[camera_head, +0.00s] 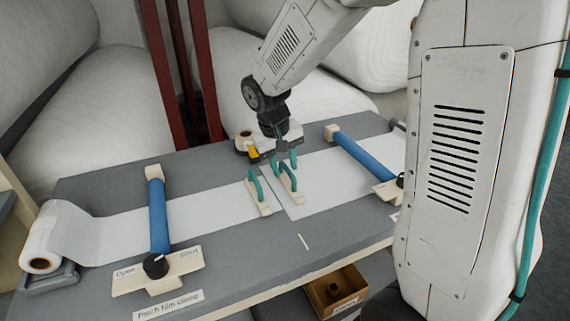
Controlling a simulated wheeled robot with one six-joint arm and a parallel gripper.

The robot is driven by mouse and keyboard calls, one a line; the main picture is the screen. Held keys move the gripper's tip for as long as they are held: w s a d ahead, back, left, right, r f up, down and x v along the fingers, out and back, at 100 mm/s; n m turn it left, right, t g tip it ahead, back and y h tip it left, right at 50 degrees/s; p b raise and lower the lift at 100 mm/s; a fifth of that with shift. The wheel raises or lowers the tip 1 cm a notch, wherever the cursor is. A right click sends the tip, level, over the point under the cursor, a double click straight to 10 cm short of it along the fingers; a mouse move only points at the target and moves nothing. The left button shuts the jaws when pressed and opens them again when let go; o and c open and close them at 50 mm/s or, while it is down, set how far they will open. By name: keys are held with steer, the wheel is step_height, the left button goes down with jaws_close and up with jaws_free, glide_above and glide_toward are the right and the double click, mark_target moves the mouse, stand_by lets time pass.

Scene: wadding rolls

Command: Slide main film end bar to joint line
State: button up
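The main film (335,172) is a white sheet on the right half of the grey bench. Its end bar (291,198), pale with a teal loop handle, lies across the film's left end. A similar patch film end bar (260,207) with a teal handle lies just to its left, with a narrow gap between them. A short white mark (305,242) on the bench front may show the joint line. My gripper (283,160) points down at the far end of the main bar's handle. Its two teal fingertips look apart; whether they touch the handle is unclear.
Blue clamp bars (158,215) and (362,158) cross the films left and right. A film roll (45,245) sits at the left end. A tape dispenser (253,148) stands behind my gripper. A brown box (336,292) is below the bench front.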

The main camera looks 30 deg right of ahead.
mark_target(280, 189)
steer(key=shift+d, duration=0.1)
step_height(280, 189, up, 8)
steer(key=a, duration=0.1)
steer(key=shift+a+f, duration=0.15)
steer(key=shift+a, duration=0.15)
stand_by(0.5)
steer(key=s+r+y, duration=0.1)
steer(key=s+r, duration=0.1)
steer(key=s, duration=1)
steer(key=s+a+r+t+y, duration=0.1)
steer(key=s+r, duration=0.1)
steer(key=s, duration=1.1)
steer(key=shift+s+r+n+t, duration=0.15)
steer(key=shift+s+n+t, duration=0.15)
steer(key=shift+n, duration=0.1)
steer(key=shift+o, duration=0.3)
steer(key=shift+w+a, duration=0.1)
stand_by(1.1)
